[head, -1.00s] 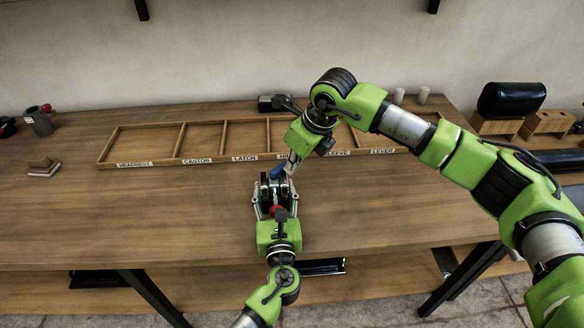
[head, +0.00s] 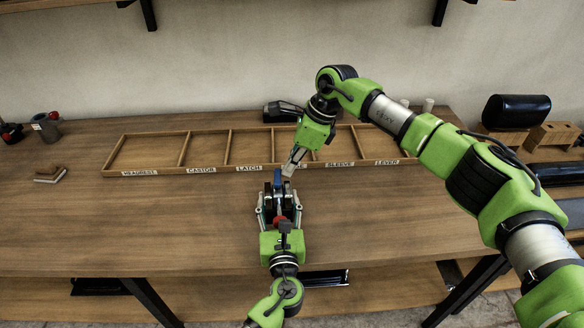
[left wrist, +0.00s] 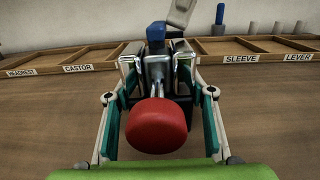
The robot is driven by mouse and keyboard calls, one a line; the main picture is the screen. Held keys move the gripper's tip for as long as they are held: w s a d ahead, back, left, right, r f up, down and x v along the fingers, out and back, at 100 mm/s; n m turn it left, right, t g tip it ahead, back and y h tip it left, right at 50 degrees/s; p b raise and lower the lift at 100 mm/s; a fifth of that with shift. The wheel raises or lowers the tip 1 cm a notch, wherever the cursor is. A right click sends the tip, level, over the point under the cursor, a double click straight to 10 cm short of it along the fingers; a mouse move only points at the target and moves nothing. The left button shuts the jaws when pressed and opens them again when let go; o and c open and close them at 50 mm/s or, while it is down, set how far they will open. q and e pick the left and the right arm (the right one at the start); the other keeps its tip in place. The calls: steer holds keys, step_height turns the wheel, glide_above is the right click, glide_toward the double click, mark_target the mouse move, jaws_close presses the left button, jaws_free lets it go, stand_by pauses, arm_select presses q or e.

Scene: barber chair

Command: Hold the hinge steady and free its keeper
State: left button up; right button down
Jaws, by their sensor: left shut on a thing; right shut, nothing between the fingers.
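The hinge (head: 267,196) is a dark and shiny metal piece above the table, with a round red knob (left wrist: 158,126) facing the left wrist camera. A blue tab (left wrist: 156,37) stands up from its far end, probably the keeper; it also shows in the head view (head: 277,178). My left gripper (head: 278,208) is shut on the hinge, one finger on each side. My right gripper (head: 289,171) is shut and empty, its tips pointing down close beside the blue tab. I cannot tell whether they touch it. The hinge's far side is hidden.
A wooden tray (head: 190,172) with labelled compartments lies behind the hinge; my right arm hides part of it. A dark device (head: 281,110) stands behind it. A grey cup (head: 46,127) and small block (head: 50,174) are at left, a black roll (head: 516,110) at right.

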steer(key=shift+w+a, duration=0.15)
steer(key=shift+s+a, duration=0.1)
steer(key=shift+s, duration=0.1)
stand_by(0.6)
arm_select(q)
steer(key=shift+d, duration=0.15)
arm_select(e)
steer(key=shift+s+a, duration=0.4)
steer(key=shift+s, duration=0.2)
steer(key=shift+d, duration=0.5)
steer(key=d+r, duration=0.7)
steer(key=r, duration=0.2)
steer(key=shift+w+d+r, duration=0.15)
steer(key=shift+w+d, duration=0.1)
steer(key=shift+w, duration=0.15)
arm_select(q)
steer(key=o, duration=1.7)
steer(key=shift+c, duration=0.2)
steer(key=shift+a, duration=0.2)
